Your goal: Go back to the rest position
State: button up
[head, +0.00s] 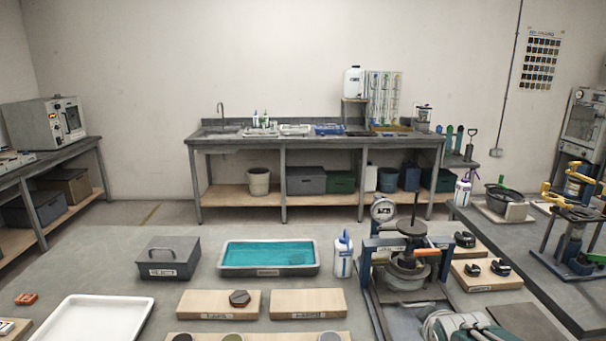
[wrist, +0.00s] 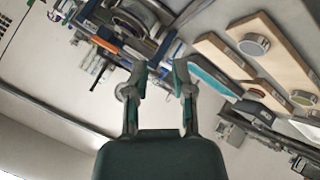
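My gripper (wrist: 161,80) shows in the wrist view with its two fingers apart and nothing between them. The wrist view is tilted, and the bench with its press and wooden boards shows beyond the fingertips. I cannot see the gripper touching anything. In the head view I cannot make out the gripper for certain. A press with an orange-tipped lever (head: 427,252) stands on the near bench at right of centre; part of it also shows in the wrist view.
The near bench holds a grey lidded box (head: 168,260), a teal-filled tray (head: 268,258), a white tray (head: 92,322), a wash bottle (head: 343,254) and wooden boards (head: 308,302). A sink bench (head: 315,148) stands behind.

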jog(key=s+a+r+m+g+y, duration=0.1)
jog(key=s+a+m+g, duration=0.1)
jog(key=s, duration=0.7)
jog(key=s+a+r+m+g+y, duration=0.1)
jog(key=s+a+m, duration=0.3)
jog(key=s, duration=0.5)
jog(key=shift+a+r+m+g, duration=0.3)
jog(key=shift+a+r+g, duration=0.25)
jog(key=shift+a, duration=0.65)
jog(key=shift+w, duration=0.1)
